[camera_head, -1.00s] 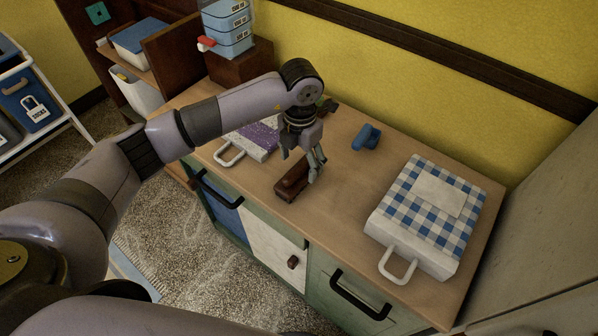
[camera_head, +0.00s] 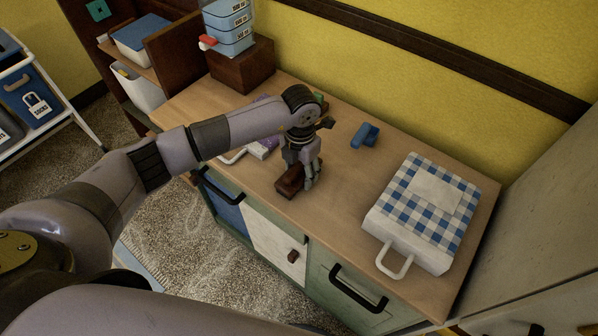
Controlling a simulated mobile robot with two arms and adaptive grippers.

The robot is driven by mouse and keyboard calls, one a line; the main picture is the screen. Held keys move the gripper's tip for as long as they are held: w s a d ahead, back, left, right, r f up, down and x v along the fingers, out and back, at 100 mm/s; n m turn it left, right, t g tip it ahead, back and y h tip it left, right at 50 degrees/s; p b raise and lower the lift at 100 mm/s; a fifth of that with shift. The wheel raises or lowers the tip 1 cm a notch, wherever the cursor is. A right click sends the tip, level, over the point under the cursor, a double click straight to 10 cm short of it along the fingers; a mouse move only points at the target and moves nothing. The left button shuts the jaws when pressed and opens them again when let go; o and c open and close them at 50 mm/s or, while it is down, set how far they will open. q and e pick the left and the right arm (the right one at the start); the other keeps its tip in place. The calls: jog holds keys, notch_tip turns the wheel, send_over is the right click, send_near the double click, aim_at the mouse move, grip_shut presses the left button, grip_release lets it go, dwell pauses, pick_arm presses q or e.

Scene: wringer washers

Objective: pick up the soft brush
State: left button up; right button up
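A dark reddish-brown block-like object (camera_head: 289,182), which looks like the soft brush, lies near the front edge of the wooden counter top (camera_head: 335,215). My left gripper (camera_head: 308,178) points down over its right and back side, with fingertips low beside it. The gripper hides part of the brown object. I cannot tell whether the fingers touch it or how far apart they are. My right gripper is not in view.
A blue object (camera_head: 365,135) lies behind to the right. A blue-checked white case with a handle (camera_head: 415,212) takes the counter's right part. A purple and white item (camera_head: 262,148) is partly behind my arm. Blue boxes (camera_head: 228,25) stand on a brown block (camera_head: 240,68) at the back left.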

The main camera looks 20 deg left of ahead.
pick_arm(q)
jog(key=c, duration=0.8)
jog(key=shift+c, duration=0.3)
jog(key=shift+r, duration=0.1)
notch_tip(320, 180, up, 19)
jog(key=b, duration=0.4)
notch_tip(320, 180, up, 9)
jog(key=p, duration=0.6)
send_over(300, 164)
